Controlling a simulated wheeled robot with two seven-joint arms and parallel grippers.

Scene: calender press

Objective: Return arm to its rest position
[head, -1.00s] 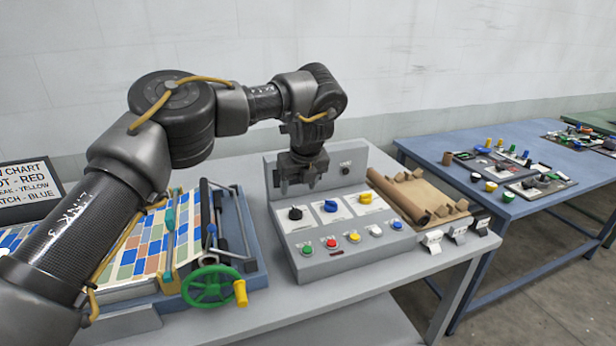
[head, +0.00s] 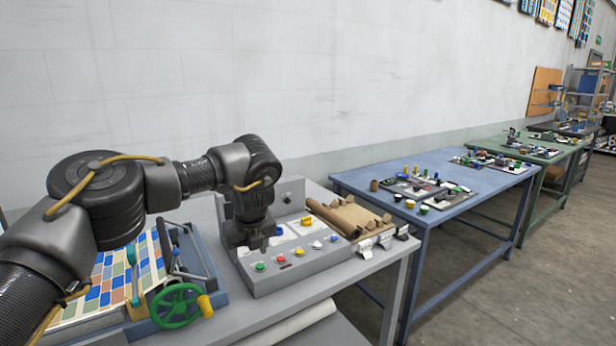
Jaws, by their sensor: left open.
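My left arm comes in from the left and reaches over the calender press (head: 215,276). The gripper hides the panel's left knob. I cannot tell the gap between the fingertips and the panel. My right gripper is not in view.
The press has a patterned sheet (head: 97,287) and a green handwheel (head: 176,306) with a yellow handle. A brown roll (head: 331,219) and small white stands lie right of the panel. A blue table (head: 440,160) with parts stands further right.

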